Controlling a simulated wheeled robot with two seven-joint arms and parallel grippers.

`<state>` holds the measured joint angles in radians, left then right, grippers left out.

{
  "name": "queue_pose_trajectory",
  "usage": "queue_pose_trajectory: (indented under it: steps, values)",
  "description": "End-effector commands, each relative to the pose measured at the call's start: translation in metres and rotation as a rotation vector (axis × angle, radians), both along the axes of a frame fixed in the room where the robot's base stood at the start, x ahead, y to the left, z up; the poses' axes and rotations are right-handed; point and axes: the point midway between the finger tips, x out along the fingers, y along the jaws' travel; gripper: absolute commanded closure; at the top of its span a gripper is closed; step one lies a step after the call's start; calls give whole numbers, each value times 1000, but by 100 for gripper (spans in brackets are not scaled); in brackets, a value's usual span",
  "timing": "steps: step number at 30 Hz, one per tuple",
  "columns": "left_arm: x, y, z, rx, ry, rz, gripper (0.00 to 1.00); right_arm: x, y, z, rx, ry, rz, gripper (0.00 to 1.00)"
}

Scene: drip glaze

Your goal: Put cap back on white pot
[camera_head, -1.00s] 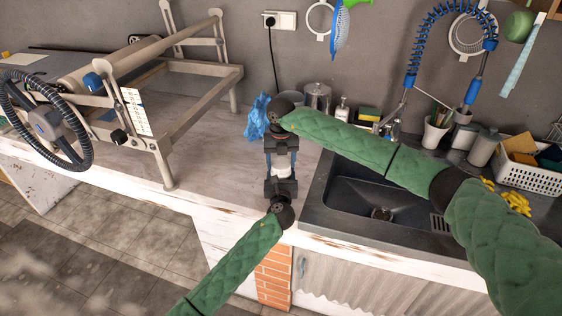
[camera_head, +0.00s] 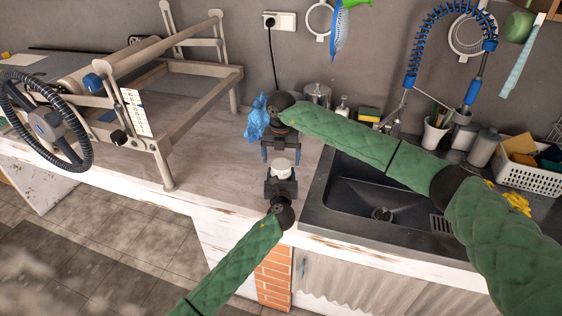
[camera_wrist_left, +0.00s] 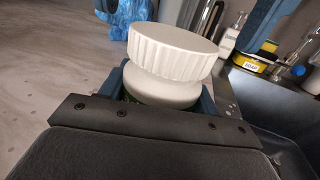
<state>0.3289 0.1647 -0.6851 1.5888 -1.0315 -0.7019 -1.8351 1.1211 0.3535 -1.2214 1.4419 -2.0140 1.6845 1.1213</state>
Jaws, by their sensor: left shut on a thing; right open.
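The white pot (camera_head: 281,174) is held between the fingers of my left gripper (camera_head: 281,180), near the counter's front edge. In the left wrist view the rounded pot body (camera_wrist_left: 160,90) stands between the dark fingers. A ribbed white cap (camera_wrist_left: 172,50) sits on top of the pot and looks slightly tilted; it also shows in the head view (camera_head: 281,165). I cannot tell whether it is fully seated. My right gripper (camera_head: 281,154) is open and empty, just behind the pot and apart from it. The lower part of the pot is hidden by my left gripper.
A crumpled blue cloth or bag (camera_head: 256,118) lies behind and left of the right gripper. The dark sink (camera_head: 375,195) is to the right. A slab roller with a wheel (camera_head: 45,125) fills the left of the counter. The counter between is clear.

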Motion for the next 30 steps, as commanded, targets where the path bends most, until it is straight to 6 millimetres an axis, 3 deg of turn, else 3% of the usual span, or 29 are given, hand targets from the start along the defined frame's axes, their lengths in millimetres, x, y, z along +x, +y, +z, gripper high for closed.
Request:
queue_pose_trajectory:
  steps: [9,15,29,30]
  values:
    - [0,1,-1,1,1,1,100,1,0,62,1,-2,-1,12]
    - [0,1,-1,1,1,1,100,1,0,88,1,-1,-1,12]
    - [0,1,-1,1,1,1,100,1,0,99,1,-1,-2,12]
    - [0,1,-1,1,1,1,32,1,0,99,1,-1,-2,12]
